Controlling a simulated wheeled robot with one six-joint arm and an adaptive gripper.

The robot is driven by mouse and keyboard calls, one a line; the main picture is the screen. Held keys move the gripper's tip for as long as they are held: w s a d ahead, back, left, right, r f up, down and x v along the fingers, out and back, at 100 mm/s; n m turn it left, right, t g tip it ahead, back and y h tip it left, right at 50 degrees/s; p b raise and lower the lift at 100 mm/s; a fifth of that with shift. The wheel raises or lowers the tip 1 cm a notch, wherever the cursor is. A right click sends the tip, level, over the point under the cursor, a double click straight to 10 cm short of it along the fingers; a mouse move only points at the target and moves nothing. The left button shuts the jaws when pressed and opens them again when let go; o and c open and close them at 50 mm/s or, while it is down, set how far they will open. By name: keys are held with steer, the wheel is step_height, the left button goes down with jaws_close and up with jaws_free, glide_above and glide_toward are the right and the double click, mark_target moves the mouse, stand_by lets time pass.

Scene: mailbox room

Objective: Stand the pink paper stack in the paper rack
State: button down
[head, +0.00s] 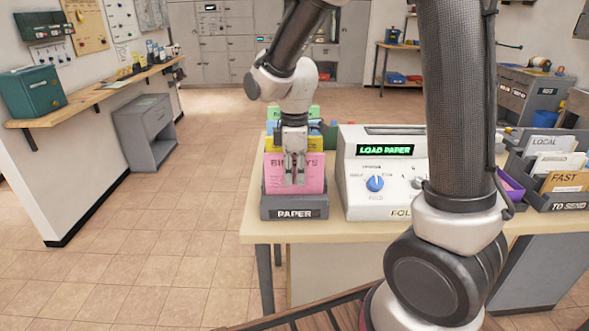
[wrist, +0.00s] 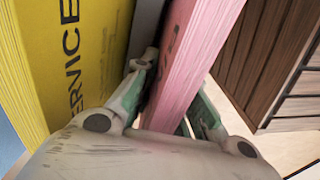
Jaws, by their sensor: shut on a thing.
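The pink paper stack (head: 309,172) stands upright at the front of the grey paper rack (head: 294,208), which is labelled PAPER. Its lower edge is hidden behind the rack's front wall, so I cannot tell whether it rests on the bottom. My gripper (head: 294,168) reaches down from above and is shut on the pink stack. In the wrist view the pink stack (wrist: 195,70) lies between the two fingers, with a yellow stack (wrist: 70,60) beside it, across a grey divider.
Yellow, blue and green stacks (head: 308,112) stand behind in the rack. A white folding machine (head: 385,165) reading LOAD PAPER is close on the right. A TO SEND tray (head: 568,201) stands at the far right. Open floor lies left of the table.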

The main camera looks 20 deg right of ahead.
steer(key=c, duration=1.4)
jaws_free()
steer(key=shift+o, duration=0.2)
steer(key=shift+r, duration=3.5)
